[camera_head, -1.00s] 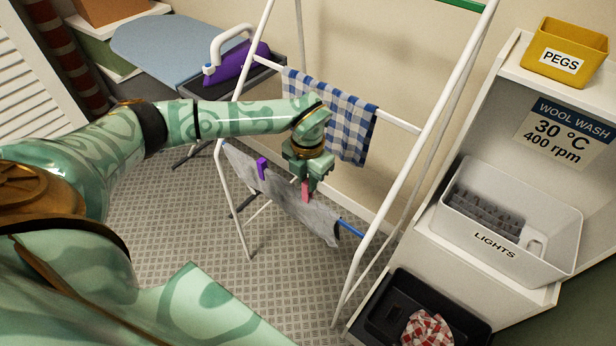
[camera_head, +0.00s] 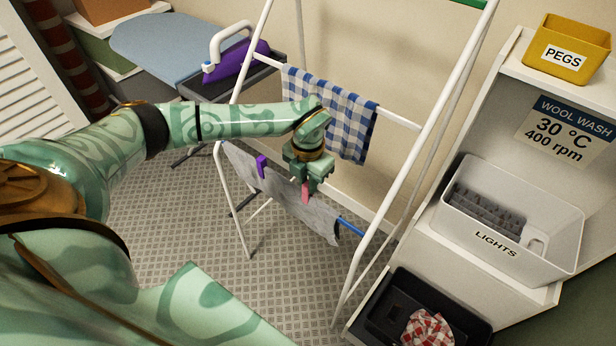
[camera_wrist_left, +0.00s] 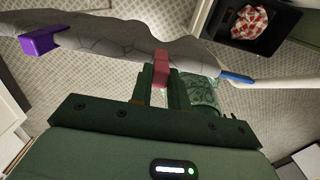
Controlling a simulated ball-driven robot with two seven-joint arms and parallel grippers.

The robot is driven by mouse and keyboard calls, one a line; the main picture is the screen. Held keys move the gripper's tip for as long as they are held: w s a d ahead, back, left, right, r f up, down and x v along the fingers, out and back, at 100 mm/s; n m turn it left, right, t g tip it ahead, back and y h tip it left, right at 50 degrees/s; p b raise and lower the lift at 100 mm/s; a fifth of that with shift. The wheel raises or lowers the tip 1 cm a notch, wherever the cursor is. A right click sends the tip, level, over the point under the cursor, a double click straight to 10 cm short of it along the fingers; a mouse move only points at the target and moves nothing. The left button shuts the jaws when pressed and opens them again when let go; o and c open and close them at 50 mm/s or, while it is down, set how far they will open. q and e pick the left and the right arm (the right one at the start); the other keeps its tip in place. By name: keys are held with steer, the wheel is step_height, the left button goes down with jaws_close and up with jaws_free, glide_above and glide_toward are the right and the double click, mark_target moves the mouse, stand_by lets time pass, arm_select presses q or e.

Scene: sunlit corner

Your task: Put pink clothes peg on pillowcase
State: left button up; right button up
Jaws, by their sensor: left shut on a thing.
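The pink clothes peg (camera_head: 305,192) is between the fingers of my left gripper (camera_head: 304,181), at the upper edge of the grey pillowcase (camera_head: 286,197). In the left wrist view the pink peg (camera_wrist_left: 161,68) stands between the shut fingers (camera_wrist_left: 160,90), and its far end overlaps the pillowcase's edge (camera_wrist_left: 110,45). The pillowcase hangs over a lower rail of the white drying rack. A purple peg (camera_head: 261,167) sits on it to the left and also shows in the left wrist view (camera_wrist_left: 40,42). My right gripper is not in view.
A blue checked cloth (camera_head: 345,120) hangs on the rack (camera_head: 400,124) behind my left wrist. A purple iron (camera_head: 237,66) stands at the back. At right are a yellow pegs bin (camera_head: 560,70), a white lights basket (camera_head: 455,220) and a black tub (camera_head: 378,318) holding a red checked cloth (camera_head: 428,330).

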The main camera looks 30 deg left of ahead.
arm_select(q)
steer(key=shift+f+b, duration=0.35)
steer(key=shift+f, duration=0.6)
steer(key=o, duration=0.8)
steer(key=shift+w, duration=0.1)
step_height(320, 180, up, 7)
steer(key=p, duration=0.6)
steer(key=shift+r, duration=0.15)
